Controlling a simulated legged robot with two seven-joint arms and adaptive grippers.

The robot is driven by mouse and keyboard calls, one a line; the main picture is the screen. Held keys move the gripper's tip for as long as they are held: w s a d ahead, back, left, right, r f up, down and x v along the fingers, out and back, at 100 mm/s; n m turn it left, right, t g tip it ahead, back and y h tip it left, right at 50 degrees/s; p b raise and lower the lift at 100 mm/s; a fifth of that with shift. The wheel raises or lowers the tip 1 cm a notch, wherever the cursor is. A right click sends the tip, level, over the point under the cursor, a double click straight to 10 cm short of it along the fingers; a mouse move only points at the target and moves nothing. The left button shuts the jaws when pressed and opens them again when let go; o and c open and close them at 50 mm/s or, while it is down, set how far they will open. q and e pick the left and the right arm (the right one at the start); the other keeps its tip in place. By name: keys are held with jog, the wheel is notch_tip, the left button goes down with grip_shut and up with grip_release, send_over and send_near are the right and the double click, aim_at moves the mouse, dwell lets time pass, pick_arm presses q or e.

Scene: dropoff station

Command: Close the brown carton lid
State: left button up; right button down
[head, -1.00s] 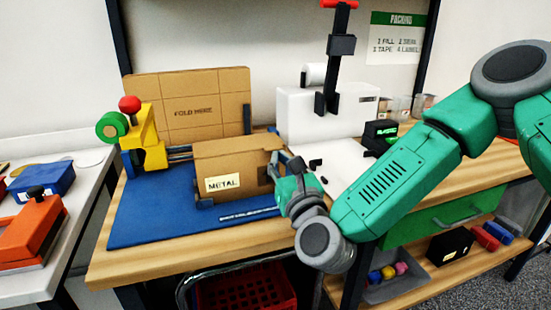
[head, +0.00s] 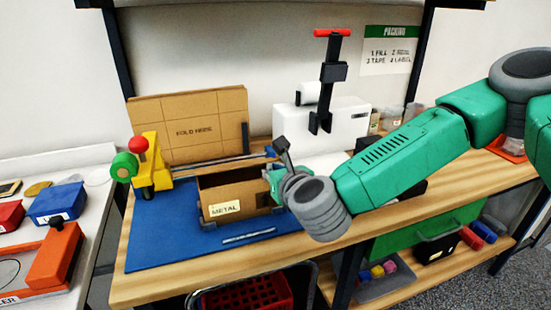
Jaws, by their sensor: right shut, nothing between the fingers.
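The brown carton (head: 236,195), with a white METAL label (head: 225,208) on its front, sits on the blue mat (head: 165,235). Its top looks open, with the brown inside showing. I cannot tell where its lid flap ends, as my arm covers the right end. A large upright brown cardboard panel marked FOLD HERE (head: 190,125) stands behind it, apart from the carton in the picture. My right gripper (head: 279,160) is at the carton's right end, with its fingers pointing up, shut and empty. Whether it touches the carton is hard to tell. My left gripper is out of view.
A yellow tape device (head: 152,165) with red and green knobs stands left of the carton. A white machine (head: 340,123) with a black red-handled post (head: 333,75) stands behind right. A red crate (head: 250,294) is below the bench. The mat's front left is clear.

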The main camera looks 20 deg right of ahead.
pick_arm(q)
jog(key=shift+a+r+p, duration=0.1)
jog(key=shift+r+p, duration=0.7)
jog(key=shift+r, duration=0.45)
pick_arm(e)
jog(key=shift+w+a+r+g, duration=0.1)
jog(key=shift+w+r+g, duration=0.15)
jog(key=shift+r, duration=0.2)
jog(key=shift+w+a+r+g, duration=0.1)
jog(key=shift+w+r+g, duration=0.15)
jog(key=shift+r, duration=0.2)
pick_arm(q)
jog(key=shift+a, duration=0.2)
pick_arm(e)
jog(key=shift+a+r, duration=0.1)
jog(key=shift+a, duration=0.15)
